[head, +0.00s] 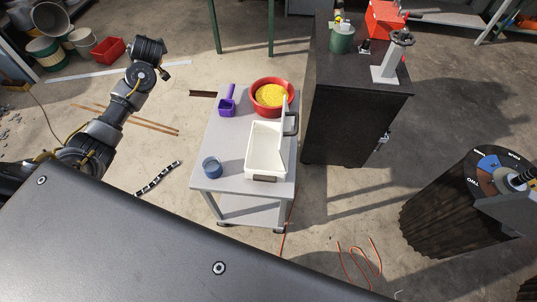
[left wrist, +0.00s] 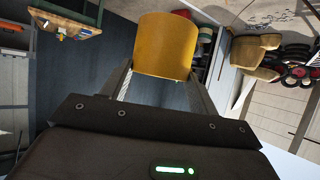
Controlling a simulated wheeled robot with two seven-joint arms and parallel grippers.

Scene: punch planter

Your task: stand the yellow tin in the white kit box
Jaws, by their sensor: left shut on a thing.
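A yellow tin (left wrist: 165,45) is held between the two fingers of my left gripper (left wrist: 163,80) in the left wrist view. In the head view my left arm reaches up at the left, over the floor and well apart from the cart; the tin cannot be made out there. The white kit box (head: 252,163) stands open on the grey cart, with a white panel upright along its right side. Its inside looks empty. My right gripper is not in view.
A tall dark cabinet (head: 345,125) stands close to the right of the cart.

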